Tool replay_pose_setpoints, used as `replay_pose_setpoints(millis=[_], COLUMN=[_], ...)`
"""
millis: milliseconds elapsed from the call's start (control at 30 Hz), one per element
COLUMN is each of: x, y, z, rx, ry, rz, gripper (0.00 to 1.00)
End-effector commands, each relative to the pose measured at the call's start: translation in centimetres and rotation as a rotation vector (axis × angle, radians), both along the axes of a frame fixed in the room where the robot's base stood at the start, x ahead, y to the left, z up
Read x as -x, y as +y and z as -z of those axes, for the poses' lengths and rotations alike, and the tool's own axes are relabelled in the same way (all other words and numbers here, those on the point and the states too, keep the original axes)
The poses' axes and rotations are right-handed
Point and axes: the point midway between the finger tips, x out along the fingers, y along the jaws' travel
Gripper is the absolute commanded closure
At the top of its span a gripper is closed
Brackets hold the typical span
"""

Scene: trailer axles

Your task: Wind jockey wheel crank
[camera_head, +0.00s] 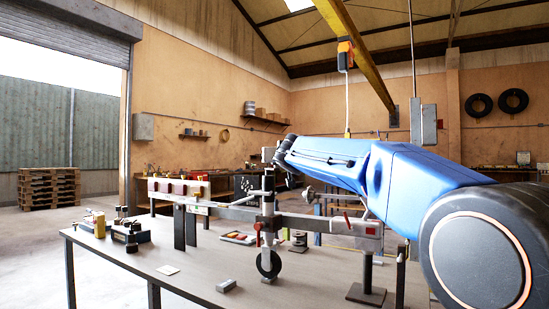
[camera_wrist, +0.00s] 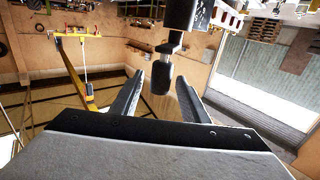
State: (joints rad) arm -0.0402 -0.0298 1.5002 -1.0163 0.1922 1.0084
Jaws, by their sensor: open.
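The jockey wheel (camera_head: 269,264) hangs at the foot of an upright grey post (camera_head: 268,205) clamped to the trailer frame (camera_head: 225,209) on the workbench. My gripper (camera_head: 281,157) is beside the top of this post, and my blue arm reaches it from the right. In the wrist view, which is upside down, my gripper (camera_wrist: 160,78) is open. A dark knob on a short stem, seemingly the crank handle (camera_wrist: 161,80), shows between the two fingers with gaps on both sides. I cannot tell its depth relative to the fingertips. The rest of the crank is partly hidden.
The workbench (camera_head: 190,262) also holds a black-and-yellow device (camera_head: 130,234), a small grey block (camera_head: 226,286) and a stand with a dark base (camera_head: 366,294). A hoist hook (camera_head: 347,133) hangs behind my arm. Pallets (camera_head: 48,188) stand at far left.

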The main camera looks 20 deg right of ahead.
Motion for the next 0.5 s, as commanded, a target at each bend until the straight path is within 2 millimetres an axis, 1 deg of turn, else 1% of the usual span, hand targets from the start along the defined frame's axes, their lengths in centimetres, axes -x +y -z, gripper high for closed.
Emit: replay_pose_setpoints(millis=[33,500], x=[1.0,8.9], y=[0.1,1.1], z=[-0.1,0.0], rx=[0.000,-0.001], ry=[-0.001,0.000], rz=[-0.001,0.000], gripper=[0.59,0.59])
